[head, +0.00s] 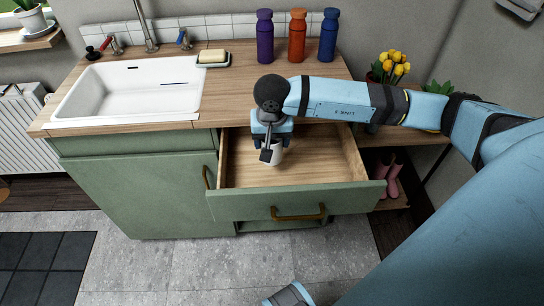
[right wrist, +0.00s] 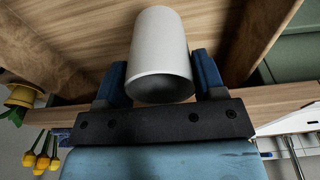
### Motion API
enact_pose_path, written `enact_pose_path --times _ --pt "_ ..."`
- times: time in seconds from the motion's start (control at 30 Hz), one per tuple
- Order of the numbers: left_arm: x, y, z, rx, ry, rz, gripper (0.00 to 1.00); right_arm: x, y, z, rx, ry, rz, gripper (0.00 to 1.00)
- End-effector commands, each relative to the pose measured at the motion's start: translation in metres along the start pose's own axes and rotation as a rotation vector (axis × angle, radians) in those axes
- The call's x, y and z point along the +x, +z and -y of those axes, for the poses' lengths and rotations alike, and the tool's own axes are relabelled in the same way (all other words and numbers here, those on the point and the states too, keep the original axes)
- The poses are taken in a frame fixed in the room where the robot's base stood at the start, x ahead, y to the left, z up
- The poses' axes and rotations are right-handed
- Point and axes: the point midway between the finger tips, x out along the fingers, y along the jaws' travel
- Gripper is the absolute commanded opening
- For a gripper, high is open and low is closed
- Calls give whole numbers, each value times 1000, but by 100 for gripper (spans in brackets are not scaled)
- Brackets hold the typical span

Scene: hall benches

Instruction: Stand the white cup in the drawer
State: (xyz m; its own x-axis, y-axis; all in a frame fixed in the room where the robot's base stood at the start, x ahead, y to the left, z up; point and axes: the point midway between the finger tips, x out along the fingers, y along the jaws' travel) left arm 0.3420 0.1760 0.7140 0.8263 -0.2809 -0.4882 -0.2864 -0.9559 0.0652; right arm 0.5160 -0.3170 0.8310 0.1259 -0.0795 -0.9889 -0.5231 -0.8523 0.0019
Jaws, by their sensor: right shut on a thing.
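The white cup (head: 277,155) is in my right gripper (head: 271,150), which points down over the left part of the open drawer (head: 325,165). In the right wrist view, the white cup (right wrist: 158,45) sits between the two blue fingers of my right gripper (right wrist: 160,82), with its grey end face toward the camera. The cup looks roughly upright. I cannot tell whether its lower end touches the drawer's wooden floor. The gripper hides part of the cup in the head view. My left gripper is not in view.
The drawer floor right of the cup is bare. The wooden counter (head: 235,88) above holds a sink (head: 130,90), a soap dish (head: 213,59), and purple (head: 265,36), orange (head: 297,36) and blue (head: 328,36) bottles. Yellow flowers (head: 396,66) and pink boots (head: 391,178) are at the right.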

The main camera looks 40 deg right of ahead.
Motion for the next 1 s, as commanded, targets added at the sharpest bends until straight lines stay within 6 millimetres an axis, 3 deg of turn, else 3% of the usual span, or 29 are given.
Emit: enact_pose_path --times 0.53,0.93,0.97,1.0 --pt "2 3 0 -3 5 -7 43 63 10 0 1 0 0 36" --pt "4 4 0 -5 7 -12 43 69 10 0 0 0 -1 36" --pt "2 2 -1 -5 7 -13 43 67 10 0 0 0 -1 70" --pt "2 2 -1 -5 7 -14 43 67 10 0 0 0 -1 79"
